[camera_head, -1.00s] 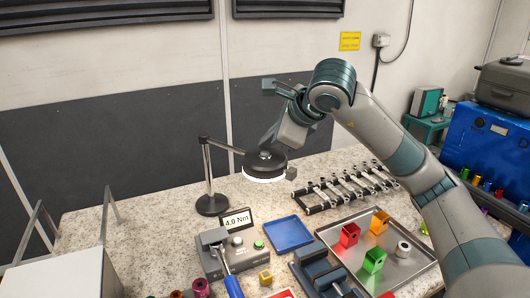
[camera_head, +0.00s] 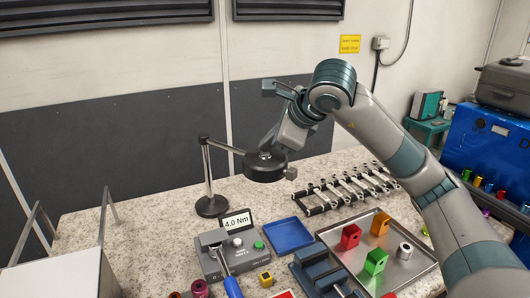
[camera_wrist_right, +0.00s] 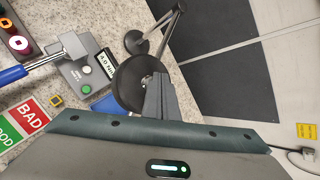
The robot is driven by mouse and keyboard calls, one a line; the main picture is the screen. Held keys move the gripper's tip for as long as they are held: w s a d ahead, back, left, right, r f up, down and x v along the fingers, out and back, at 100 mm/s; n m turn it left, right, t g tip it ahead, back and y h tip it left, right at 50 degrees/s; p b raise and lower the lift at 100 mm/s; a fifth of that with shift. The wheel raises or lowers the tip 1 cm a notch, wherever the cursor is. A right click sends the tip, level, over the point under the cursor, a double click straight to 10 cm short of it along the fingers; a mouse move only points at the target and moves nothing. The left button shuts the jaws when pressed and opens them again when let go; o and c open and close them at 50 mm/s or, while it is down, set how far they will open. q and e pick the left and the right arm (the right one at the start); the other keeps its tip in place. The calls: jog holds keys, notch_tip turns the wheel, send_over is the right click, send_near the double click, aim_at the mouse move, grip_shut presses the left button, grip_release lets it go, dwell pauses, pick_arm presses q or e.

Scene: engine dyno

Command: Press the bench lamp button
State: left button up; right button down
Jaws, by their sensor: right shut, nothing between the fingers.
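The bench lamp has a round black head (camera_head: 264,172) on a jointed arm, with a round black base (camera_head: 211,206) on the bench. Its underside shows no lit ring. My right gripper (camera_head: 272,144) reaches down from the right, with its fingertips at the small knob on top of the head. In the right wrist view the shut grey fingers (camera_wrist_right: 157,90) overlap the lamp head (camera_wrist_right: 128,86) at its middle. The fingertips hide most of the button, so I cannot tell whether they touch it. My left gripper is not in view.
A torque tester (camera_head: 228,262) with a 4.0 Nm display (camera_head: 236,223) stands in front of the lamp. A blue tray (camera_head: 289,235), a rack of connecting rods (camera_head: 345,190) and a metal tray (camera_head: 410,277) with coloured blocks lie to the right. A grey wall stands behind.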

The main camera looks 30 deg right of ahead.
jog(key=shift+r, duration=0.3)
notch_tip(320, 180, up, 6)
jog(key=p, duration=0.3)
dwell(0.6)
